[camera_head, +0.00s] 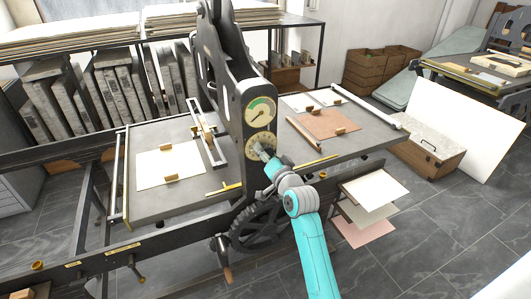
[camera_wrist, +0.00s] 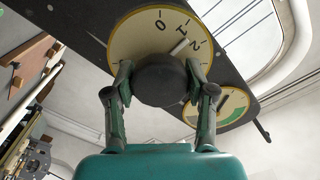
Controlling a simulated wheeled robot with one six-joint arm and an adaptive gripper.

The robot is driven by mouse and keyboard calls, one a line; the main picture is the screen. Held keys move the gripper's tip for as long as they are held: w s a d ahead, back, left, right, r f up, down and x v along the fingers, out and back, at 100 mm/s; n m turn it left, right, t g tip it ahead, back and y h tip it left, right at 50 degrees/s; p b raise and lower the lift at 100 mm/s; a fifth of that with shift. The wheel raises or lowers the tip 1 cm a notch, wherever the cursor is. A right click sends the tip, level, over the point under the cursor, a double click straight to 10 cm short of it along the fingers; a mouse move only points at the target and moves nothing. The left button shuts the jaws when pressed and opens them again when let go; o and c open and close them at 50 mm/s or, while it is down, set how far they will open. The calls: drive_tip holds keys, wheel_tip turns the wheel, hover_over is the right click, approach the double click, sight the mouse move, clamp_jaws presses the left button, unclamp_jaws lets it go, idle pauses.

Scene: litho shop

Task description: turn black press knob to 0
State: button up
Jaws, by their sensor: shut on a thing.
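The black press knob (camera_wrist: 160,82) sits at the centre of a cream dial (camera_wrist: 122,42) with the marks 0, 1 and 2 showing in the wrist view. Its pale pointer (camera_wrist: 180,46) points toward the 1 and 2 side, away from the 0. My gripper (camera_wrist: 159,74) is shut on the knob, one finger on each side. In the head view, the dial (camera_head: 255,139) is on the dark press upright, below a gauge. My gripper (camera_head: 266,156) reaches it from the lower right and hides most of the knob.
A round gauge with a green arc (camera_head: 261,111) sits just above the dial. The grey press bed (camera_head: 150,205) extends left and right of the upright. A gear wheel (camera_head: 262,222) is below. Paper sheets (camera_head: 376,188) stick out on the right; open floor lies in front.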

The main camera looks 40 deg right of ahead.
drive_tip(key=n, duration=0.4)
drive_tip(key=shift+n, duration=2.2)
drive_tip(key=o, duration=1.2)
drive_tip(key=shift+c, duration=0.2)
drive_tip(key=v, duration=1.2)
drive_tip(key=shift+f, duration=0.1)
